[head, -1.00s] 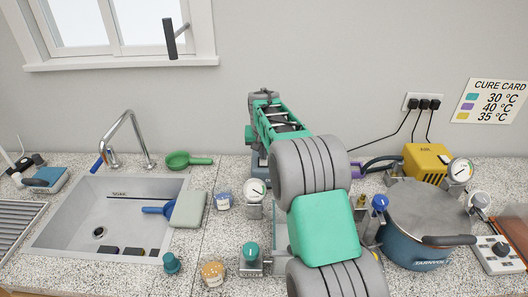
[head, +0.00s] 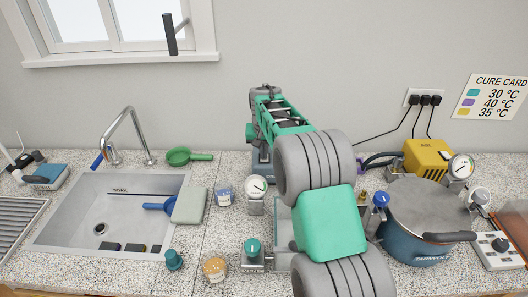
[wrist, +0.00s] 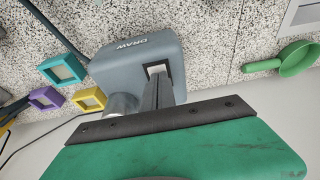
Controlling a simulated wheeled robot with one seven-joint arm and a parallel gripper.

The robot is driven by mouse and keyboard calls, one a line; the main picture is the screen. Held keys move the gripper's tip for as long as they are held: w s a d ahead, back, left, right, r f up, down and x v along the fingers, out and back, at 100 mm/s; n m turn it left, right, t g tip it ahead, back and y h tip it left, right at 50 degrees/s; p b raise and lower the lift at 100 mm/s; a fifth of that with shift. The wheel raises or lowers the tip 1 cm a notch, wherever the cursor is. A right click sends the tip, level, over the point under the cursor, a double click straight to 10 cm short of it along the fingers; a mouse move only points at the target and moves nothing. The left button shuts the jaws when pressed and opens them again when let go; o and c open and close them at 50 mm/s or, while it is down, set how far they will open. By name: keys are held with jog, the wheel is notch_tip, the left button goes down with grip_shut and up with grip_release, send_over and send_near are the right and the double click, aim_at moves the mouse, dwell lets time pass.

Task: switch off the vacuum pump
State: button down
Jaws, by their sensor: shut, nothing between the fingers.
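In the wrist view a grey-blue box marked DRAW (wrist: 135,55), which looks like the vacuum pump, stands on the speckled counter. A rocker switch (wrist: 155,66) with a pale frame is set in its face. My gripper (wrist: 158,80) is shut and empty, its fingertips right at the switch and covering part of it. I cannot tell whether they touch it or which way the rocker lies. In the head view my arm hides most of the box, with a grey-blue part (head: 259,168) showing beside it; the fingertips are hidden there.
Teal (wrist: 63,69), purple (wrist: 46,98) and yellow (wrist: 89,99) square pieces sit beside the box. A green scoop (head: 188,156) lies behind the sink (head: 65,232). A lidded pot (head: 418,215), yellow unit (head: 428,157) and gauge (head: 256,187) stand near my arm.

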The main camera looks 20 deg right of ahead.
jog(key=shift+s+f, duration=0.2)
jog(key=shift+f, duration=0.1)
notch_tip(320, 180, up, 4)
jog(key=shift+f+p, duration=0.1)
jog(key=shift+p, duration=1.1)
jog(key=b+v, duration=0.2)
jog(key=v, duration=0.8)
jog(key=shift+s+a+r, duration=0.2)
jog(key=shift+s+r, duration=0.1)
jog(key=shift+s, duration=0.05)
jog(key=shift+r, duration=0.1)
jog(key=w+p, duration=0.1)
jog(key=p, duration=0.2)
jog(key=shift+w+d+t, duration=0.15)
jog(key=shift+d+t, duration=0.15)
jog(key=shift+d, duration=0.1)
